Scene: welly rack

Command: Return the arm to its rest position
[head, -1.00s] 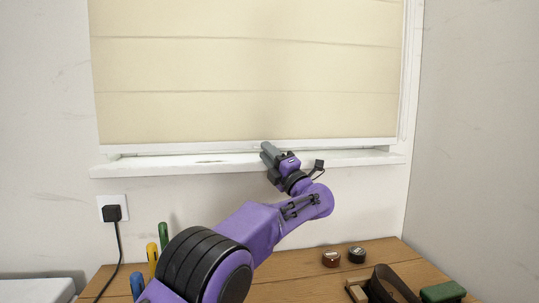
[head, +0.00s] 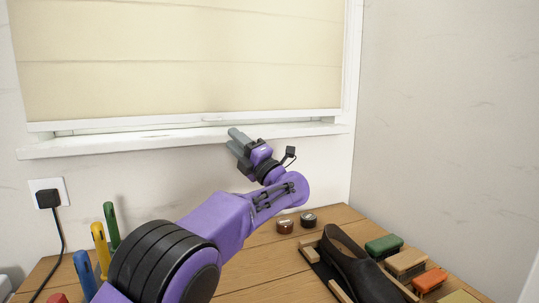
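My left arm (head: 215,225), purple with black joints, reaches in from the bottom left over the wooden table. My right arm and gripper are not in view.
On the wooden table (head: 262,262) are a dark boot or shoe (head: 355,270), several brushes such as a green one (head: 384,245), and two small tins (head: 285,226). Coloured upright handles (head: 111,225) stand at the left. A window sill (head: 170,142) juts out behind.

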